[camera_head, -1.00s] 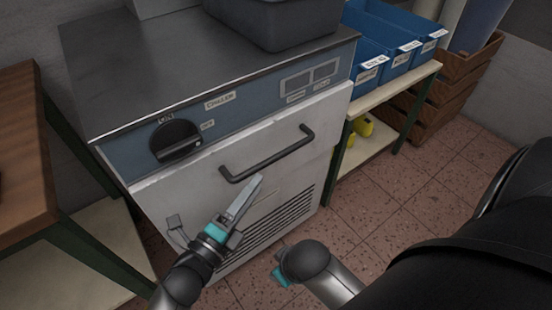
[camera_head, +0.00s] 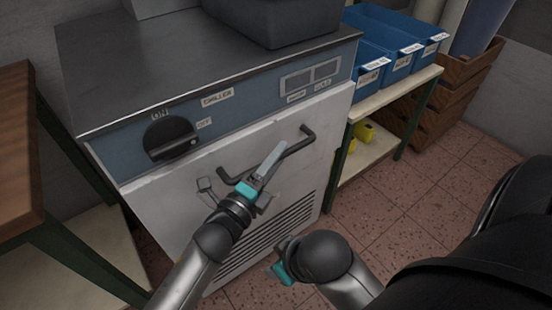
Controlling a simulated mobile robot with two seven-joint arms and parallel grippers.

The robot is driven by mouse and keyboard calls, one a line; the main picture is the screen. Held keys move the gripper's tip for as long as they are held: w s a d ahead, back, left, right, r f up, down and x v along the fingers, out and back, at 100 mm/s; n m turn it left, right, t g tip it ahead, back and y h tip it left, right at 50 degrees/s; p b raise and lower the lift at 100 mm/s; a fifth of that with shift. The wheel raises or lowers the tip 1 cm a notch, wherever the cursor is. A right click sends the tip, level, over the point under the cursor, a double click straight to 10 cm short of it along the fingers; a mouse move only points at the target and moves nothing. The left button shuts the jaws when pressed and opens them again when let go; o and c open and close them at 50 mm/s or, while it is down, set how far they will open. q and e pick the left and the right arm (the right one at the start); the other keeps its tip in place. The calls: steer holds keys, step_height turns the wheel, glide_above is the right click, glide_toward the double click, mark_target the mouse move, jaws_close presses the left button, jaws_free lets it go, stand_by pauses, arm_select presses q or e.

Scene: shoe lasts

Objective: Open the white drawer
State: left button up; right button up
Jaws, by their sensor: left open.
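The white drawer (camera_head: 190,194) is the front of a chiller unit, below a blue-grey control strip. It looks shut. Its dark bar handle (camera_head: 301,146) runs slantwise across the upper front. My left gripper (camera_head: 272,160) is open, and its fingers overlap the handle's middle in this view. I cannot tell whether they touch the handle or are just in front of it. The left part of the handle shows beside the gripper. My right gripper (camera_head: 283,268) shows only in part, low in front of the unit, with its fingers hidden behind its arm.
A black knob (camera_head: 170,138) sits on the control strip. A dark grey bin (camera_head: 280,18) stands on the metal top. Blue bins (camera_head: 372,68) sit on a shelf to the right, with wooden crates (camera_head: 440,95) beyond. A wooden table (camera_head: 18,150) stands at left.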

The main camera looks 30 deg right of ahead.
arm_select(q)
steer(key=shift+c, duration=0.2)
jaws_close()
stand_by(1.1)
